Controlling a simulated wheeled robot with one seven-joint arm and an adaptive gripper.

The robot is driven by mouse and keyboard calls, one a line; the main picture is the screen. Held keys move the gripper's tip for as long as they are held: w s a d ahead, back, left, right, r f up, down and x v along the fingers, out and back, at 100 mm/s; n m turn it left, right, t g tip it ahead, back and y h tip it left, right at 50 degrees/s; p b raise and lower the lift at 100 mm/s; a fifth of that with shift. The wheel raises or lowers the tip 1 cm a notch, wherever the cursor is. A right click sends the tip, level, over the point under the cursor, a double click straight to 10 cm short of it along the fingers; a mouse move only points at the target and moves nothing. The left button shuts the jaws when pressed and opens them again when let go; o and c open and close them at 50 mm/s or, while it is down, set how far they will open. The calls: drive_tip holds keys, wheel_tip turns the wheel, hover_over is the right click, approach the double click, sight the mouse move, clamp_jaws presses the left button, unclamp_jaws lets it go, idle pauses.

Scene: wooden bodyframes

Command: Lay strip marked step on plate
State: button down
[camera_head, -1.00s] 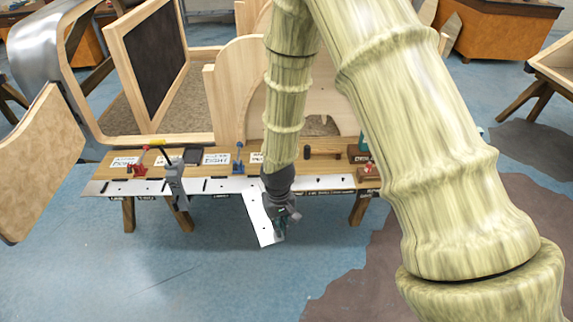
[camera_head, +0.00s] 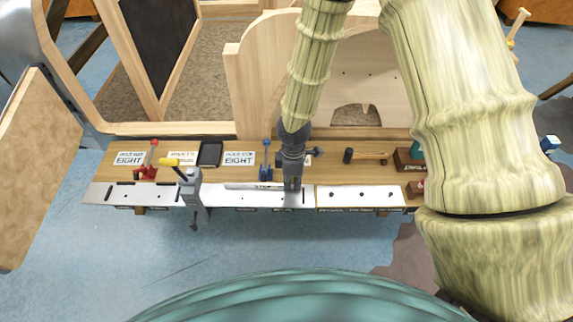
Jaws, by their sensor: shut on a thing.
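A long wooden bench (camera_head: 185,163) carries a row of white strips or plates along its front edge. My gripper (camera_head: 293,188) is over the right-middle part of this row, pointing down and shut on a white strip (camera_head: 258,198). The strip is now roughly in line with the row. I cannot tell whether it rests on the plate below or hovers just above it. No word on it is readable. Another white piece with dark holes (camera_head: 360,195) lies to its right, and a white piece (camera_head: 130,194) lies at the left.
A grey clamp-like tool (camera_head: 192,192) stands at the front edge left of my gripper. Wooden frames stand behind; the floor in front is clear.

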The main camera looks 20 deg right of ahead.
sight(292, 188)
drive_tip(key=shift+w, duration=0.15)
drive_tip(key=shift+s+a+f+b, duration=0.1)
drive_tip(key=shift+s+f+b, duration=0.45)
drive_tip(key=shift+b, duration=0.3)
drive_tip(key=f, duration=0.1)
drive_tip(key=w+f+b, duration=0.1)
drive_tip(key=shift+f+b, duration=0.3)
drive_tip(key=shift+s+f+b, duration=0.3)
drive_tip(key=shift+f+b, duration=0.4)
drive_tip(key=shift+b, duration=0.1)
drive_tip(key=shift+w+r+p, duration=0.15)
drive_tip(key=shift+w+p, duration=0.15)
drive_tip(key=shift+p, duration=0.1)
drive_tip(key=shift+w+d+p, duration=0.25)
drive_tip(key=shift+w+p, duration=0.15)
drive_tip(key=shift+w, duration=0.3)
drive_tip(key=shift+w+d+p, duration=0.2)
drive_tip(key=shift+w+p, duration=0.15)
drive_tip(key=shift+w, duration=0.35)
drive_tip(key=shift+w+d+p, duration=0.25)
drive_tip(key=shift+w+p, duration=0.15)
drive_tip(key=shift+w, duration=0.3)
drive_tip(key=shift+w+f, duration=0.1)
drive_tip(key=shift+f, duration=0.1)
drive_tip(key=shift+p, duration=0.3)
drive_tip(key=shift+f, duration=0.6)
